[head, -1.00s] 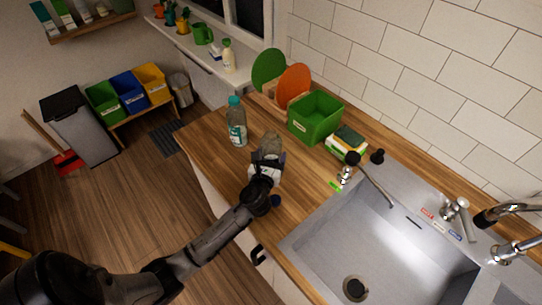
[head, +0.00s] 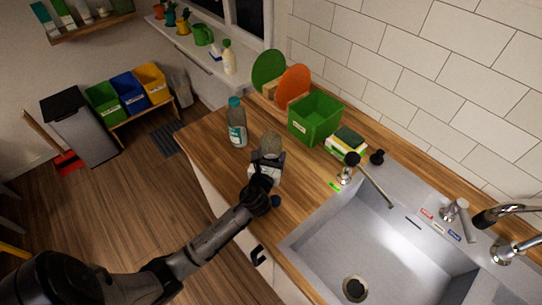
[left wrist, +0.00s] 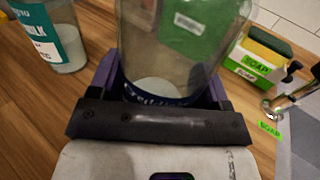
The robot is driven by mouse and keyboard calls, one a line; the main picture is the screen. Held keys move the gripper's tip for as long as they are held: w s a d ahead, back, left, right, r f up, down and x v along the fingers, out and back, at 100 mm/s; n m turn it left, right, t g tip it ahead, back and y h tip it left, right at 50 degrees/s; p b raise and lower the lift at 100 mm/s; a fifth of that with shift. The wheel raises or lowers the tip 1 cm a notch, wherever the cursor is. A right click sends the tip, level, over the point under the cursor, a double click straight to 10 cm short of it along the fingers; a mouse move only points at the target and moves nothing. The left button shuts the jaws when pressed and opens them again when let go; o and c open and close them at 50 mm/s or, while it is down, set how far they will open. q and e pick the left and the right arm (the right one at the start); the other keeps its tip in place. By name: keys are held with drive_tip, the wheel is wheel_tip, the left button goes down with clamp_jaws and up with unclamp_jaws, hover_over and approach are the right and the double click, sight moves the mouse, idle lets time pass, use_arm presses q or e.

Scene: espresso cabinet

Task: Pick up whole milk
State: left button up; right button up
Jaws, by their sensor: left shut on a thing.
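My left gripper (head: 266,163) is shut around a clear, nearly empty-looking bottle (head: 271,142) over the wooden counter. In the left wrist view the bottle (left wrist: 175,45) stands between the purple-edged jaws, with white contents low inside and a dark blue label band mostly hidden by the gripper. Its label cannot be read clearly, so I cannot confirm that it is whole milk. I cannot tell whether its base touches the counter. A second clear bottle (head: 237,124), with a teal cap and teal label, stands to the left; "MILK" partly shows on it in the left wrist view (left wrist: 50,38). My right gripper is not in view.
A green bin (head: 315,119) stands behind the held bottle, with green and orange round boards (head: 293,85) beyond. A soap-labelled sponge holder (head: 345,145) and the sink (head: 380,235) lie to the right. Bare counter (head: 205,140) is free at the left end.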

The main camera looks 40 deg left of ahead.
sight(271, 148)
use_arm(q)
wheel_tip(271, 148, up, 4)
drive_tip(key=shift+f+p, duration=0.2)
drive_tip(key=shift+p, duration=0.45)
drive_tip(key=d+r+p, duration=0.1)
drive_tip(key=d+r, duration=0.5)
drive_tip(key=d, duration=0.5)
drive_tip(key=shift+w+d+r+p, duration=0.15)
drive_tip(key=shift+w+r+p, duration=0.15)
drive_tip(key=shift+w, duration=0.1)
drive_tip(key=shift+d, duration=0.1)
